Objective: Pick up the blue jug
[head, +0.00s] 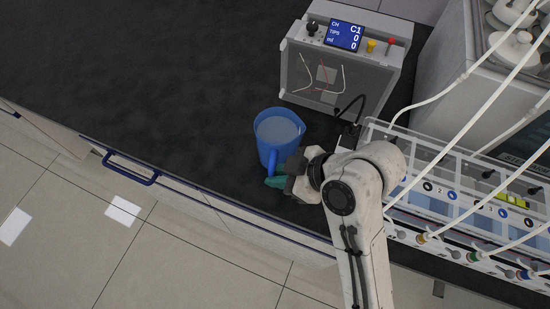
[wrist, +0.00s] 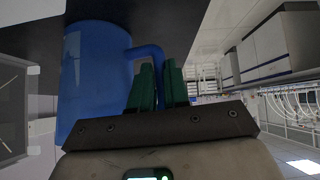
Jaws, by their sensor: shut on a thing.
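The blue jug (head: 270,148) is upright on the black bench top near its front edge, with greyish contents showing inside its rim. In the wrist view the jug (wrist: 90,75) fills the left side, with its handle (wrist: 152,55) toward the fingers. My gripper (head: 275,181) is at the handle side of the jug. Its green fingers (wrist: 158,85) are shut around the handle, one on each side. The lower part of the handle is hidden behind the fingers. I cannot tell whether the jug's base touches the bench.
A grey box device with a blue display (head: 345,35) stands just behind the jug. A clear rack with bottles and tubes (head: 450,200) is close on the right. The black bench top (head: 150,80) to the left is clear. A blue drawer handle (head: 130,170) sits on the bench front.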

